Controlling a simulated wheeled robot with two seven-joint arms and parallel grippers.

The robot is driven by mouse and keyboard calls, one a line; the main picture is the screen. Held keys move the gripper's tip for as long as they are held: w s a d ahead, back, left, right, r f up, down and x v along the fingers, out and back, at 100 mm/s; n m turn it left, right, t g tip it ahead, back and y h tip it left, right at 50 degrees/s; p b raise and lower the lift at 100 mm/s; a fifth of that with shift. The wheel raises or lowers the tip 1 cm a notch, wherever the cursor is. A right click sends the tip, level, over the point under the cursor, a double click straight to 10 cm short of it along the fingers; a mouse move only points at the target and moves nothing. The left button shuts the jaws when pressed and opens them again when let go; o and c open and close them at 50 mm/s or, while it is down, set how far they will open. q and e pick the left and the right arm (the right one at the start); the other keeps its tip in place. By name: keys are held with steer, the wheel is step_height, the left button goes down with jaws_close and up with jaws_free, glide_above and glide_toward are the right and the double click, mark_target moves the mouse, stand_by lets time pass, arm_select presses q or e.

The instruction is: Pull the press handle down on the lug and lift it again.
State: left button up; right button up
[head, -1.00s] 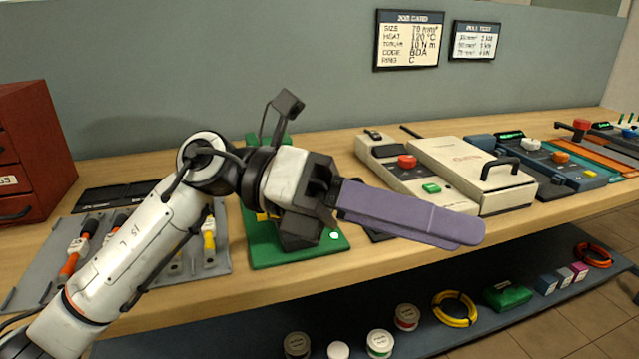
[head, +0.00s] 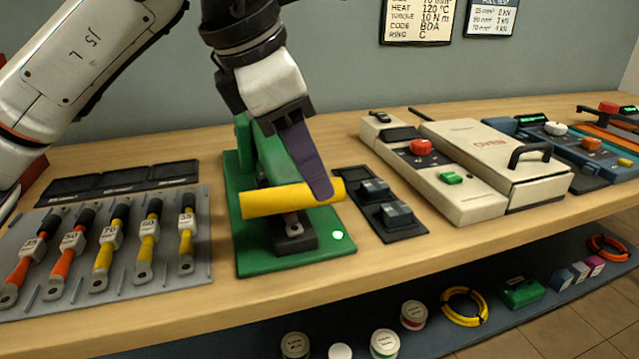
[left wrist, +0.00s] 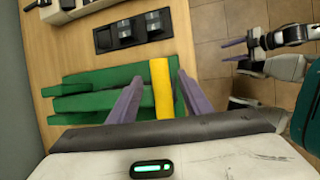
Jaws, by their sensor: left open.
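The green press (head: 245,262) stands on the bench, with a thick yellow handle bar (head: 270,202) lying across its front. A small metal lug (head: 293,229) shows on the dark block below the bar; I cannot tell whether anything presses on it. My left gripper (head: 318,186) points down at the bar's right part. In the left wrist view the yellow bar (left wrist: 162,88) lies between its open purple fingers (left wrist: 160,98), with a gap visible to the left finger. My right gripper (left wrist: 235,50) is at the upper right there, apart from the press, fingers apart.
A grey tray (head: 190,280) with several cable lugs lies left of the press. A black die holder (head: 404,233) and a cream oven (head: 485,160) stand to its right. The shelf below (head: 545,315) holds tape rolls and cable coils.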

arm_select(q)
steer(key=shift+x, duration=2.05)
steer(key=shift+r, duration=0.1)
jaws_close()
